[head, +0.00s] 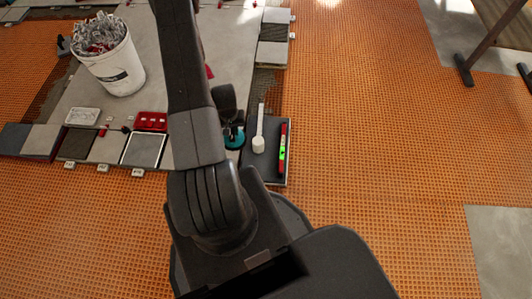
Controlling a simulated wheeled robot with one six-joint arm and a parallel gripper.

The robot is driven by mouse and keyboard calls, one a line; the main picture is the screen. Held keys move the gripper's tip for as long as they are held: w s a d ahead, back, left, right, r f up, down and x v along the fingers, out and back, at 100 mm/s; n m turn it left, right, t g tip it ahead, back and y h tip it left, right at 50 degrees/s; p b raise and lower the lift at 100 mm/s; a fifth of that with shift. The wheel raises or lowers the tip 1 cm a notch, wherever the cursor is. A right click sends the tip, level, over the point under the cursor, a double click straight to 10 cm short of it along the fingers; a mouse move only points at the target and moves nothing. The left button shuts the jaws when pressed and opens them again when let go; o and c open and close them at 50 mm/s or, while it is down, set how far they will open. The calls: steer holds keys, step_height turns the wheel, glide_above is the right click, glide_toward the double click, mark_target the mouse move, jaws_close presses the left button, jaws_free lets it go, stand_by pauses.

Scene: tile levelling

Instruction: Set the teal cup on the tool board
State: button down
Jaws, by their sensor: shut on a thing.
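The teal cup (234,139), a round teal disc with a dark top, shows just right of my arm in the head view, partly hidden by it. My gripper (231,118) is shut on the cup's dark upper part; the fingertips are hard to make out. The tool board (270,178) is a dark grey panel right of the cup. The cup appears at the board's left edge; I cannot tell whether it touches the board or hangs above it.
On the board lie a white scoop-like tool (259,138) and a red-and-green level (282,150). A white bucket (117,72) stands at the upper left. A red tray (151,121) and several sample tiles (143,150) lie left of my arm. Orange matting (400,160) at right is clear.

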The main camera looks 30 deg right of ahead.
steer(key=s+d+f+b, duration=0.1)
steer(key=f+b, duration=0.3)
steer(key=f, duration=0.4)
steer(key=s+d+f+m+b, duration=0.1)
steer(key=s+d+f+b, duration=0.1)
steer(key=f, duration=0.6)
steer(key=s+d+f+m+b, duration=0.1)
steer(key=s+d+f+b, duration=0.1)
steer(key=d+f+b, duration=0.2)
steer(key=shift+s+f+b, duration=0.2)
steer(key=shift+f+b, duration=1)
steer(key=shift+f, duration=1.15)
steer(key=shift+f, duration=0.2)
steer(key=c, duration=1.3)
jaws_free()
steer(key=shift+r, duration=0.1)
step_height(320, 180, up, 12)
steer(key=p, duration=0.4)
steer(key=shift+r, duration=0.15)
